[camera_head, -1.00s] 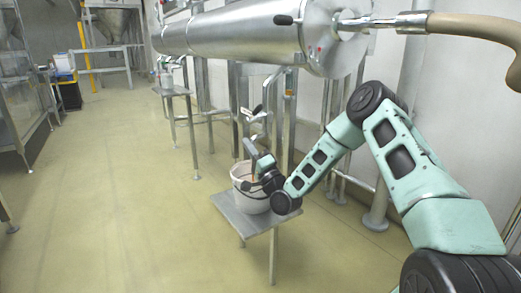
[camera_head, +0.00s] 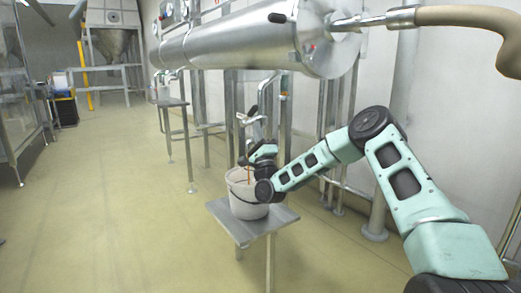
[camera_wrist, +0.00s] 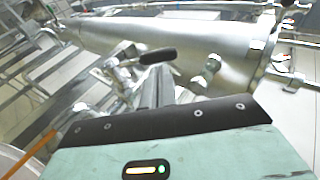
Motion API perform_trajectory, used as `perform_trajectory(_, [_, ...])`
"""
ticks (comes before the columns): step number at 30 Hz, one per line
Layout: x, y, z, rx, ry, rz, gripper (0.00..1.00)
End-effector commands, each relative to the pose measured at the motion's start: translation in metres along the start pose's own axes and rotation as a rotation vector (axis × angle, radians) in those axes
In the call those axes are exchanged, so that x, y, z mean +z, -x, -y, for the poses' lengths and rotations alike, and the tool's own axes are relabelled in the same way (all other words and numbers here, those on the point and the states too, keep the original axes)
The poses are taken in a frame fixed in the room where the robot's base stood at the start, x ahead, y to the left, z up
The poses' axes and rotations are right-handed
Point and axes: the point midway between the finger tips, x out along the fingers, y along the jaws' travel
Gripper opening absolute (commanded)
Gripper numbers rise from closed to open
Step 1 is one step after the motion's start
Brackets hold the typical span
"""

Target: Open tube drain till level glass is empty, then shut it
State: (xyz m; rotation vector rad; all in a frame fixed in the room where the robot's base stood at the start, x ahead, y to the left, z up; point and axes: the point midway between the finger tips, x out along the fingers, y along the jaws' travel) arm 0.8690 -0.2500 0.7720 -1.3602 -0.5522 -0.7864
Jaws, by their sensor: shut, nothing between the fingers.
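The large steel tube (camera_head: 250,40) runs across the top, and it fills the upper part of the wrist view (camera_wrist: 190,45). Below it a drain pipe (camera_head: 263,92) leads down to a valve above a pale bucket (camera_head: 245,200). A thin orange-brown stream (camera_wrist: 42,143) falls into the bucket. A black-gripped valve handle (camera_wrist: 157,56) lies just beyond my fingers in the wrist view. My gripper (camera_wrist: 158,82) is shut and empty beside the drain, above the bucket; contact with the handle cannot be told. I cannot make out the liquid level in a level glass.
The bucket stands on a small steel table (camera_head: 225,215). Steel legs and pipes stand behind it along the wall. A beige hose (camera_head: 465,15) joins the tube's near end. A second small table (camera_head: 172,102) stands farther back. The floor to the left is clear.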

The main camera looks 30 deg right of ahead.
Motion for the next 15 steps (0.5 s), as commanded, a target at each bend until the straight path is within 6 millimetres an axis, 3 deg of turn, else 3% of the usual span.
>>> perform_trajectory(6, [0.0, -0.026, -0.001, -0.002, 0.0, 0.001, 0.0])
perform_trajectory(15, [0.0, -0.034, 0.0, 0.001, -0.001, 0.0, 0.0])
